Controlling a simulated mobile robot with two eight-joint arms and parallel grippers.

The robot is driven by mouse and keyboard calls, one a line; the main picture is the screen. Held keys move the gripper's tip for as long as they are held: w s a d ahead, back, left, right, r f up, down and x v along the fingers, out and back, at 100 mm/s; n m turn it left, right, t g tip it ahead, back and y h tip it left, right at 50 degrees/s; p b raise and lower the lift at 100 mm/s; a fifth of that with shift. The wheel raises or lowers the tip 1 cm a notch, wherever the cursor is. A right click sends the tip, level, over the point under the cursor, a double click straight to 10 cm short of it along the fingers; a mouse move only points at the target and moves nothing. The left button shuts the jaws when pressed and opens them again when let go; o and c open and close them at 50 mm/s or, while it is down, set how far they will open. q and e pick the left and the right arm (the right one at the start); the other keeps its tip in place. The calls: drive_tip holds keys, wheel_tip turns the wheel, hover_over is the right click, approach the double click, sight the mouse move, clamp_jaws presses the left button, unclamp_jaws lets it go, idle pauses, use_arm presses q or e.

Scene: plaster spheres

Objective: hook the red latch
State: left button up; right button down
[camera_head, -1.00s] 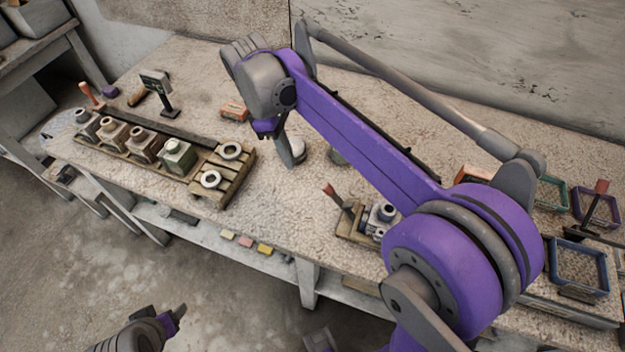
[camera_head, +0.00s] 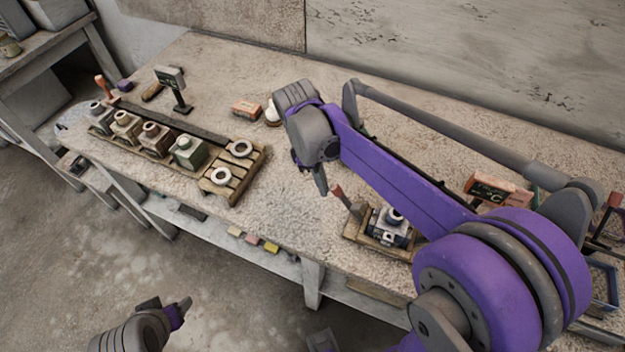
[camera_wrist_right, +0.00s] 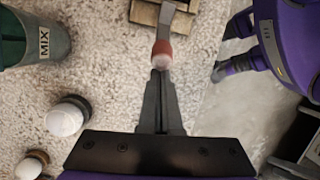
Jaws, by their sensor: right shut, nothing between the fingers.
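The red latch (camera_head: 340,194) is an upright lever with a red handle at the left end of a small wooden base (camera_head: 352,232). A grey metal block with a round top (camera_head: 390,228) sits on that base. My right gripper (camera_head: 322,186) points down just left of the red handle. In the right wrist view, my shut, empty fingers (camera_wrist_right: 160,78) end close to the rounded red tip (camera_wrist_right: 161,52); I cannot tell whether they touch. My left gripper (camera_head: 180,310) hangs at the lower left, away from the table; its jaw state is unclear.
A wooden rack (camera_head: 232,190) with several moulds and white rings stands at left. A small display (camera_head: 172,80) stands behind it. The right wrist view shows a green MIX bucket (camera_wrist_right: 42,46) and white balls (camera_wrist_right: 66,117). Tabletop between rack and latch is clear.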

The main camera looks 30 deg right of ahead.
drive_tip(key=shift+s+d+r, duration=0.15)
drive_tip(key=shift+r, duration=0.05)
idle(0.3)
wheel_tip(320, 180, up, 4)
drive_tip(key=t+y+p, duration=0.3)
drive_tip(key=t, duration=0.1)
hover_over(347, 203)
drive_tip(key=shift+d+f, duration=0.1)
drive_tip(key=shift+f, duration=0.1)
drive_tip(key=shift+s+d+r+t+y, duration=0.2)
drive_tip(key=shift+s+d+t+y, duration=0.35)
drive_tip(key=shift+s+t+y, duration=0.2)
drive_tip(key=shift+s+d+p, duration=0.25)
drive_tip(key=shift+s+p, duration=0.05)
use_arm(q)
drive_tip(key=r, duration=0.1)
drive_tip(key=w+r, duration=0.1)
drive_tip(key=r, duration=0.2)
drive_tip(key=shift+w+a+r, duration=0.1)
drive_tip(key=shift+w+r, duration=0.3)
use_arm(e)
drive_tip(key=shift+s+d, duration=0.1)
